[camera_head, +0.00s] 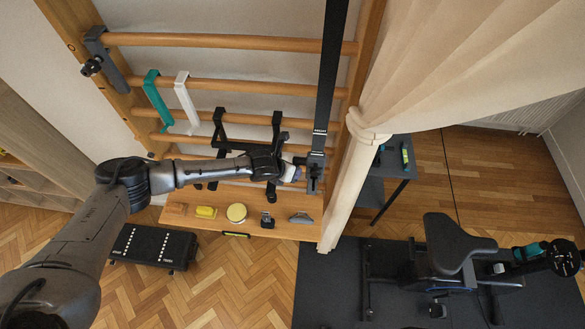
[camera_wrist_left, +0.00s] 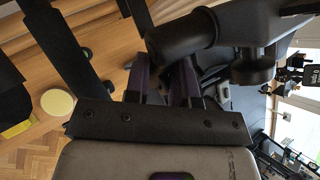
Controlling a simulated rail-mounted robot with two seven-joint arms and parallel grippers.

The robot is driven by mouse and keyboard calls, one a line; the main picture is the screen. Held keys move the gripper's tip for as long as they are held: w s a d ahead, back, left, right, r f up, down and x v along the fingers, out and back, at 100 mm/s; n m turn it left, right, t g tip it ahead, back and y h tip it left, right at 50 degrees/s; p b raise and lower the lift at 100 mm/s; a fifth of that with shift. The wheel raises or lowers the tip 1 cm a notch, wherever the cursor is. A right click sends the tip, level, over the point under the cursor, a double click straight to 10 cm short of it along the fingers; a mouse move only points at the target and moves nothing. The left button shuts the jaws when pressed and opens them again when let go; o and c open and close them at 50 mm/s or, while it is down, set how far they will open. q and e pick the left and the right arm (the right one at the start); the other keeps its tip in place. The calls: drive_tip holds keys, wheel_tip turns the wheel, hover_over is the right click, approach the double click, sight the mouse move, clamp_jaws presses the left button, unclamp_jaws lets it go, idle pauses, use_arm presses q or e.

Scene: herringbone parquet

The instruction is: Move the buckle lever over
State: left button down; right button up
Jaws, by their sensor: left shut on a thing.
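A black strap (camera_head: 328,85) hangs down in front of the wooden wall bars and ends in a dark buckle (camera_head: 314,172). My left gripper (camera_head: 294,172) is at the left side of the buckle. In the left wrist view, my left fingers (camera_wrist_left: 168,82) are shut on the buckle lever, a dark part with a rounded black end (camera_wrist_left: 185,48). The fingers and my own wrist hide part of the grip. The lever's exact angle is hard to tell in the head view. My right gripper is in neither view.
A wooden shelf (camera_head: 150,218) below holds a yellow block (camera_head: 206,212), a round yellow tin (camera_head: 236,212) and other small items. Black brackets (camera_head: 219,130) hang on the bars left of the strap. A beige curtain (camera_head: 365,130) hangs close on the right.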

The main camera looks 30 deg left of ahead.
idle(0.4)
use_arm(q)
drive_tip(key=c, duration=1.2)
unclamp_jaws()
drive_tip(key=shift+r, duration=0.1)
drive_tip(key=shift+b+v, duration=1.15)
drive_tip(key=shift+v, duration=5.7)
